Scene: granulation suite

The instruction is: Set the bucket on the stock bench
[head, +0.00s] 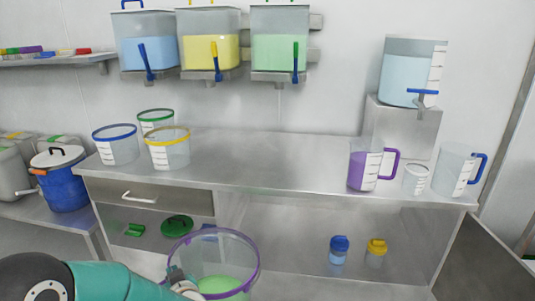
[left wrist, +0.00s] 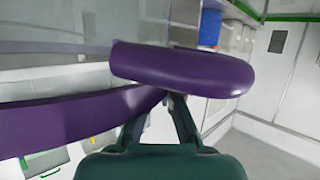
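The clear bucket (head: 216,264) with a purple rim holds green contents and hangs low in front of the long steel bench in the head view. My left gripper (head: 178,278) is at the left side of its rim. In the left wrist view the purple rim (left wrist: 185,70) crosses close in front, and the fingers of my left gripper (left wrist: 162,108) close on it. The fingertips are partly hidden by the rim. The long steel bench (head: 250,160) stands beyond the bucket, with its top higher in the picture. No label tells which bench is the stock bench. My right gripper is not seen.
Buckets with blue (head: 115,148), green (head: 156,118) and yellow (head: 168,152) rims stand at the bench's left. A purple jug (head: 362,170), a small beaker (head: 416,180) and a blue-handled jug (head: 452,172) stand right. The bench middle is clear. A lower bench (head: 40,212) holds a blue drum (head: 64,188).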

